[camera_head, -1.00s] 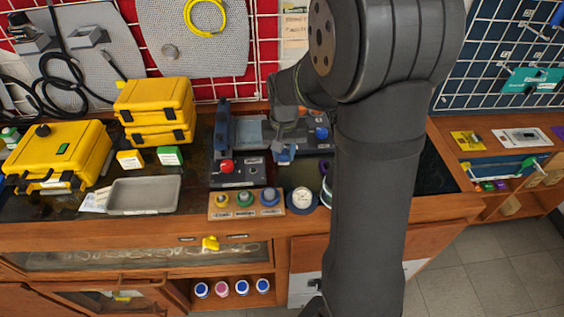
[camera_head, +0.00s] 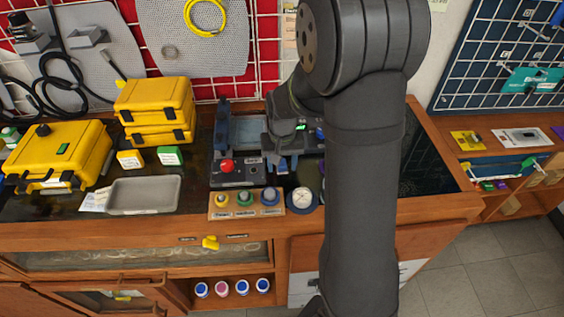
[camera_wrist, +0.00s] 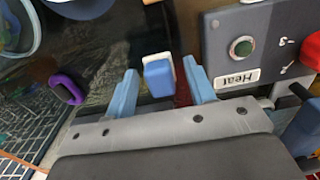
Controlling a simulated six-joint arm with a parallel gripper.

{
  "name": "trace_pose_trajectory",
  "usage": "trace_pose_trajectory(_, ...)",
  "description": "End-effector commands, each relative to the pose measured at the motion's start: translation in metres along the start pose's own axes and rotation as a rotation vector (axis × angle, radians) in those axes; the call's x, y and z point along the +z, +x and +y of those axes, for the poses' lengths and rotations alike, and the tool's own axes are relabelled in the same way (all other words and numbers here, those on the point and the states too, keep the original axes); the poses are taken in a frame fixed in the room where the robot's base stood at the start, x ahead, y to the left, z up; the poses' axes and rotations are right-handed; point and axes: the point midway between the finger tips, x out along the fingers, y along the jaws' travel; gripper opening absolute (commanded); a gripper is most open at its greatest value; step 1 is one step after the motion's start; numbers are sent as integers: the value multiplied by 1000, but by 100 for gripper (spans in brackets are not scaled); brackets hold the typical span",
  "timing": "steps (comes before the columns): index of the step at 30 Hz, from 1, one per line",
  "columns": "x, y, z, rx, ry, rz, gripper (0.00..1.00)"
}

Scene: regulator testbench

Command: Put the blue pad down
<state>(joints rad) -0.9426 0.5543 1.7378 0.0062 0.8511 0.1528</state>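The blue pad (camera_wrist: 158,76) is a small blue block with a pale edge, seen in the wrist view between the two light-blue fingers of my gripper (camera_wrist: 161,90). A gap shows on each side of it, so the fingers are open and apart from it. How far below the fingertips it sits, I cannot tell. In the head view my gripper (camera_head: 283,164) points down beside the dark testbench unit (camera_head: 235,177), behind the gauge. The pad cannot be made out clearly from the fingers there.
A dark panel with a green button (camera_wrist: 242,47) and a red knob lies to the right in the wrist view; a purple ring (camera_wrist: 66,88) lies left. In the head view a gauge (camera_head: 301,199), a holder with coloured knobs (camera_head: 246,212) and a grey tray (camera_head: 145,195) stand in front.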

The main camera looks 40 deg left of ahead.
Motion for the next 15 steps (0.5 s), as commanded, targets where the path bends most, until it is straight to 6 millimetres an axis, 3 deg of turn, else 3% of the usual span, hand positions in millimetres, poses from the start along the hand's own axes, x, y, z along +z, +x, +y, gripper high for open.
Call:
trace_pose_trajectory(8,0,-5,0,0,0,1,50)
trace_pose_trajectory(15,-1,-46,0,-1,0,6,50)
